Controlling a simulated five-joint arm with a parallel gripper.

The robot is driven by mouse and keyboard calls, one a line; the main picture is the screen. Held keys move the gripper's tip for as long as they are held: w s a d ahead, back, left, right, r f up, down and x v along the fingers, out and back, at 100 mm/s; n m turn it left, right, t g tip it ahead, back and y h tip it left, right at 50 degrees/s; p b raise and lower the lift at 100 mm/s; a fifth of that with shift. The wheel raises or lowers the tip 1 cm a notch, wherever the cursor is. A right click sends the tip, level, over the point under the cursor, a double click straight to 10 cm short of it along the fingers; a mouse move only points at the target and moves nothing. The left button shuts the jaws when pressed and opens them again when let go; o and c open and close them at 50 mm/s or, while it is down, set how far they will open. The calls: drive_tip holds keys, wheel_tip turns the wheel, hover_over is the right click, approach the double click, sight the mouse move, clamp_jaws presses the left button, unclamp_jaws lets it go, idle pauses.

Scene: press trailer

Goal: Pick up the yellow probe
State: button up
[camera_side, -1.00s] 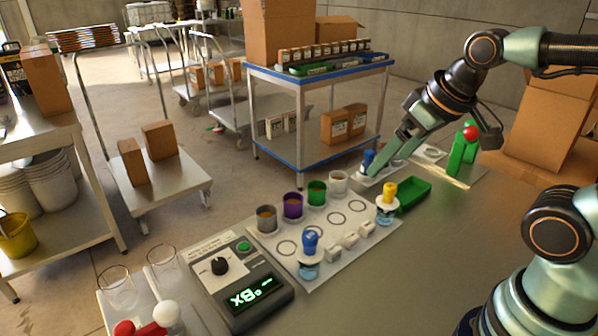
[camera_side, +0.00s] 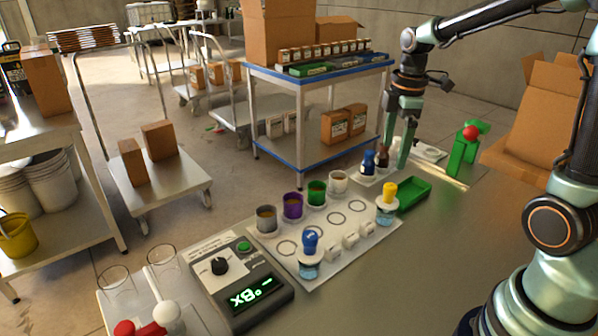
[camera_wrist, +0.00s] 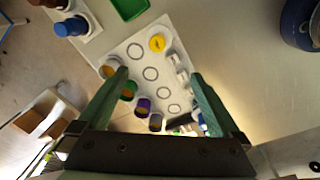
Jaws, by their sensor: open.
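The yellow probe (camera_side: 389,192) stands upright in a small jar of blue liquid (camera_side: 386,213) at the right end of the white mat (camera_side: 352,255). In the wrist view the yellow probe (camera_wrist: 157,43) shows from above, just beyond the fingertips and roughly between their lines. My gripper (camera_side: 394,160) points down with green fingers apart, near the bottles behind the mat, above and beyond the yellow probe. Its fingers are spread and empty in the wrist view (camera_wrist: 160,76). A blue probe (camera_side: 310,240) stands in another jar at the mat's front.
Grey, purple, green and white cups (camera_side: 317,193) line the mat's back edge. A green tray (camera_side: 413,194) lies right of the yellow probe. Blue (camera_side: 368,162) and brown (camera_side: 382,158) bottles stand near my fingers. A green stand with a red ball (camera_side: 470,133) is farther right.

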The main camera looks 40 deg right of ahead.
sight(390, 186)
drive_tip(key=shift+w+d+f+n+g, duration=0.15)
drive_tip(key=shift+d+f+n+g, duration=0.05)
drive_tip(key=shift+d+f+n, duration=0.3)
drive_tip(key=shift+w+d+f+n+g, duration=0.2)
drive_tip(key=shift+d+f+n, duration=0.2)
drive_tip(key=shift+d+f, duration=0.2)
drive_tip(key=f, duration=1.1)
drive_tip(key=shift+s+a+f, duration=0.15)
drive_tip(key=shift+a+f, duration=0.05)
drive_tip(key=shift+f, duration=0.2)
drive_tip(key=c, duration=1.4)
drive_tip(key=shift+r, duration=0.1)
